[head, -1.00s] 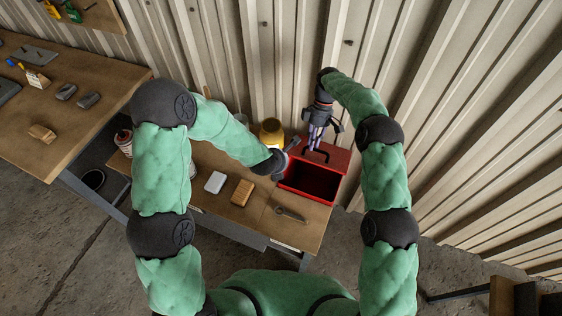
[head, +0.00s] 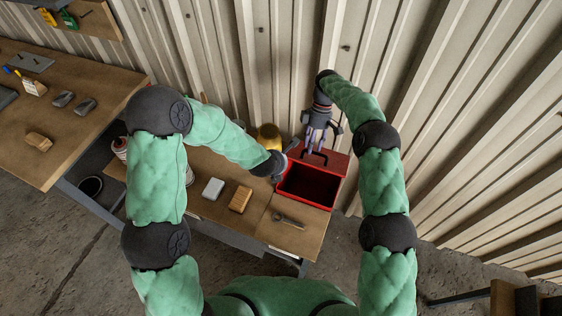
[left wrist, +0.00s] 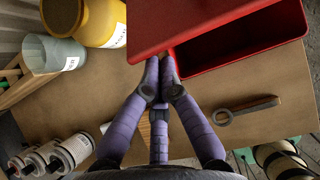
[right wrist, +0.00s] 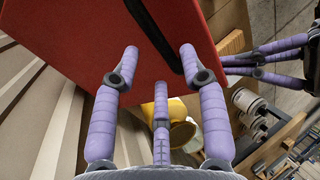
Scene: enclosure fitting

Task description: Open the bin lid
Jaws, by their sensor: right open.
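The red bin (head: 305,205) stands at the right end of the workbench with much of its dark interior showing. Its red lid (head: 337,165), with a black handle (head: 318,157), is at the back and stands clear of the front of the opening. In the right wrist view the lid (right wrist: 70,50) fills the upper left, with the handle (right wrist: 152,35) beyond my fingertips. My right gripper (right wrist: 159,62) is open over the lid by the handle; whether it touches is unclear. My left gripper (left wrist: 166,68) has its fingers together, empty, at the bin's left side.
A yellow container (head: 268,133) stands behind my left gripper. A grey block (head: 213,188), a brown block (head: 240,198) and a wrench (head: 288,220) lie on the workbench (head: 265,232). The corrugated wall (head: 290,60) is close behind the bin.

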